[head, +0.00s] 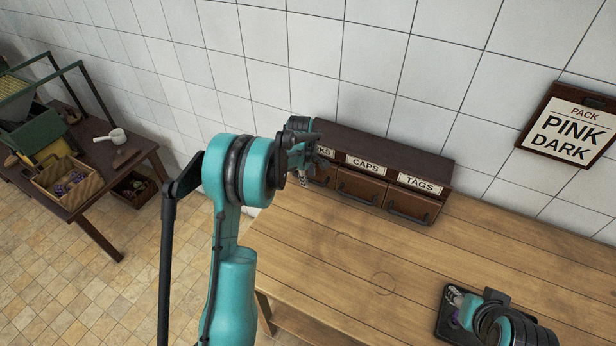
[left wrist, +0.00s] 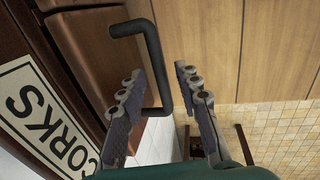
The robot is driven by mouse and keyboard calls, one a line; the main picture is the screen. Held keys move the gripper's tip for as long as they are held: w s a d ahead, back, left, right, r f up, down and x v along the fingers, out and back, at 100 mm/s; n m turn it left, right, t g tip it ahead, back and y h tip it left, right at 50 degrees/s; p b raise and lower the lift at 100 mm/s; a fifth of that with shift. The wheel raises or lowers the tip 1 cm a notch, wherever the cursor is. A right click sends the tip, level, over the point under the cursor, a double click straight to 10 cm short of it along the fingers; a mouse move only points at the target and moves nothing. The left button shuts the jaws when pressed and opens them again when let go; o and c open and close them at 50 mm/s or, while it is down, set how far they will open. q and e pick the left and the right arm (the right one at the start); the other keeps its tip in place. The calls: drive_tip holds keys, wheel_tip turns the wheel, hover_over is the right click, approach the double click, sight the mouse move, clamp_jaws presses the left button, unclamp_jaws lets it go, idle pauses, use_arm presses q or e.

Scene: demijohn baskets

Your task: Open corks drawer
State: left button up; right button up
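The corks drawer (left wrist: 92,45) is brown, with a white CORKS label (left wrist: 42,118) and a black bar handle (left wrist: 152,62), in the left wrist view. In the head view it is mostly hidden behind my left arm; part of its label (head: 322,152) shows. My left gripper (left wrist: 160,70) is open, its fingers on either side of the handle bar, with a visible gap to the right finger. It also shows in the head view (head: 304,165) at the cabinet's left end. My right gripper (head: 462,300) is low at the right; its fingers are partly hidden.
The cabinet (head: 390,150) also has a CAPS drawer (head: 360,188) and a TAGS drawer (head: 412,204), both appearing shut. A black tray (head: 443,322) lies by my right gripper. A side table (head: 130,160) with boxes stands at left.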

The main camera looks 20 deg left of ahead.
use_arm(q)
clamp_jaws()
drive_tip(key=s, duration=0.4)
drive_tip(key=s+b, duration=0.1)
drive_tip(key=s, duration=0.8)
drive_tip(key=shift+s+a, duration=0.1)
drive_tip(key=shift+a, duration=0.15)
unclamp_jaws()
drive_tip(key=shift+r, duration=0.1)
wheel_tip(320, 180, up, 12)
drive_tip(key=s, duration=0.2)
drive_tip(key=shift+f, duration=0.2)
